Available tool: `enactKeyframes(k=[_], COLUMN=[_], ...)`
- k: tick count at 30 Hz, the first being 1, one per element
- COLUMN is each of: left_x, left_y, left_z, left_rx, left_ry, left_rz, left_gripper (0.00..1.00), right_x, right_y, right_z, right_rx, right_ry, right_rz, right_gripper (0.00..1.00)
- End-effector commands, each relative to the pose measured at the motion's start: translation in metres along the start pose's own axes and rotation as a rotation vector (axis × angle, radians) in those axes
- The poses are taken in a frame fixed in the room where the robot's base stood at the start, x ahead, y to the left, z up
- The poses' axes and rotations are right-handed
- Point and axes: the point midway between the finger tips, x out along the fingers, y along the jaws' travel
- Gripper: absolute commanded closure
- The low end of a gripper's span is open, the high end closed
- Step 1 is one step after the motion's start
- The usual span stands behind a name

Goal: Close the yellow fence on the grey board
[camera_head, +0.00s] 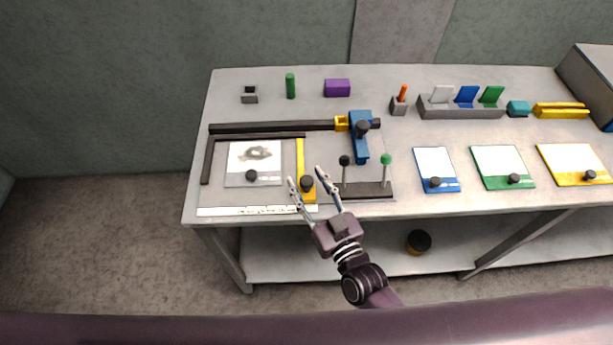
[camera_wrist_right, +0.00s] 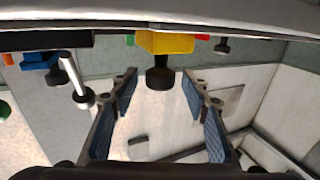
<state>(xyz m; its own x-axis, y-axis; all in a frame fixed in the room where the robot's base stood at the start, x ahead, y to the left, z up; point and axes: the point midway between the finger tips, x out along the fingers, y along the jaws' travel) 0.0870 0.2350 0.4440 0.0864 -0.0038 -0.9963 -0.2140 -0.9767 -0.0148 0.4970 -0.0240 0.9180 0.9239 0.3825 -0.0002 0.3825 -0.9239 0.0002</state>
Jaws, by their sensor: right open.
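The yellow fence (camera_head: 300,158) is a narrow bar standing across the grey board (camera_head: 325,153), with a black knob (camera_head: 307,183) at its near end. A pale card with a grey picture (camera_head: 240,172) lies left of the fence, with a gap between them. My right gripper (camera_head: 305,174) is open, its fingertips on either side of the knob as the head view shows it. In the wrist view the yellow end block (camera_wrist_right: 166,42) and its knob (camera_wrist_right: 160,78) appear between the open fingers (camera_wrist_right: 158,88); contact cannot be told. My left gripper is not in view.
Dark rails (camera_head: 270,127) edge the board's back and left. A blue arm (camera_head: 361,145) and two upright pins with black and green balls (camera_head: 386,160) stand right of the fence. Blue, green and yellow framed plates (camera_head: 502,165) lie further right. A white strip (camera_head: 245,211) runs along the front.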

Motion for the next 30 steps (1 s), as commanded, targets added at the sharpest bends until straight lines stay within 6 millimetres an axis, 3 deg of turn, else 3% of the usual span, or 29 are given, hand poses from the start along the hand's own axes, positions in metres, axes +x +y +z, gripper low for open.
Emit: enactKeyframes(k=[12,23,30], left_x=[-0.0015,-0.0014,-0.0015], left_y=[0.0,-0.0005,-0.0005], left_z=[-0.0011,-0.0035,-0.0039], left_rx=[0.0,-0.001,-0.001], left_ry=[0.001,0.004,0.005], left_rz=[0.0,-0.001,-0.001], left_gripper=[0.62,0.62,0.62], right_x=[0.0087,0.0085,0.0085], right_y=[-0.0001,0.0001,-0.0001], right_z=[0.0005,0.0005,0.0004], right_rx=[0.0,0.0,0.0], right_ry=[-0.001,-0.001,-0.001], right_rz=[0.0,0.0,0.0], right_gripper=[0.59,0.98,1.0])
